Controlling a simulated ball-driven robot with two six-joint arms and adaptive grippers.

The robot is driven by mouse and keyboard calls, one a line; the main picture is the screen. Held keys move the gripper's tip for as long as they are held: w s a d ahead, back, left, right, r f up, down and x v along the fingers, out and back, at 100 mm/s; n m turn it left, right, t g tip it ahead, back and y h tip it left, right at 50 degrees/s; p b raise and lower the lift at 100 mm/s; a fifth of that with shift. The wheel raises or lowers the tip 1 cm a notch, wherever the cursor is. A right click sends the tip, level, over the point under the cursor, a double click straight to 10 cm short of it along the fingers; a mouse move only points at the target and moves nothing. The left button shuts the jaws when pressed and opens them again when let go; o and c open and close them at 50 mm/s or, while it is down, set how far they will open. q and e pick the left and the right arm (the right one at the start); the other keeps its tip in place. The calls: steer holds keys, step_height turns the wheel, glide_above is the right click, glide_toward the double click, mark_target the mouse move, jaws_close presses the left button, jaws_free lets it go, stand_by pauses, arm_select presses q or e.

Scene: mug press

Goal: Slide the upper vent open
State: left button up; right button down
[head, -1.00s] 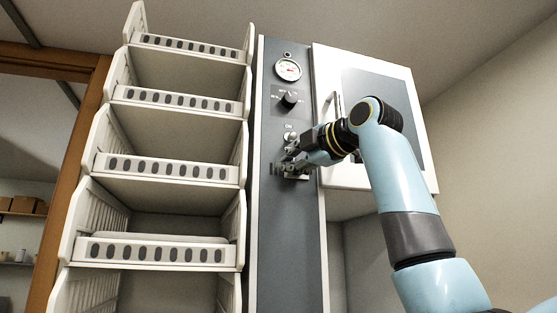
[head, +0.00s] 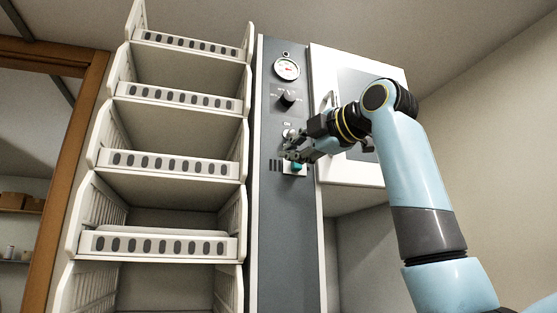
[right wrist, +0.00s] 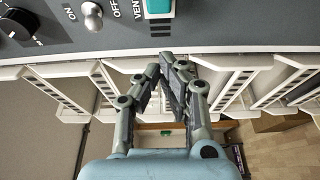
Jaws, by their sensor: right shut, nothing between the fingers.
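The vent control is a small teal slider (head: 297,167) on a pale plate, low on the grey panel (head: 285,225). Dark vent slots (head: 275,166) show just left of it. In the right wrist view the teal slider (right wrist: 159,7) is at the top edge, partly cut off, beside the printed word VENT. My right gripper (head: 288,152) is shut and empty, just above and left of the slider in the head view. In the right wrist view my gripper (right wrist: 170,60) shows its fingertips together, apart from the slider. My left gripper is not in view.
Above the vent are a toggle switch (head: 289,133), a black knob (head: 288,99) and a round gauge (head: 286,68). White stacked bins (head: 160,165) stand close on the left. A white cabinet door (head: 363,170) with a handle is on the right, behind my right arm.

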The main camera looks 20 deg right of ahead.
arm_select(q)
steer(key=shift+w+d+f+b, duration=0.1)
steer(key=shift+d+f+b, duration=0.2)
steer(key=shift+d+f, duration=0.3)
arm_select(e)
steer(key=s, duration=0.4)
steer(key=shift+d+r, duration=0.15)
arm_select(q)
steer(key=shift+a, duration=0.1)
arm_select(e)
steer(key=shift+s, duration=0.1)
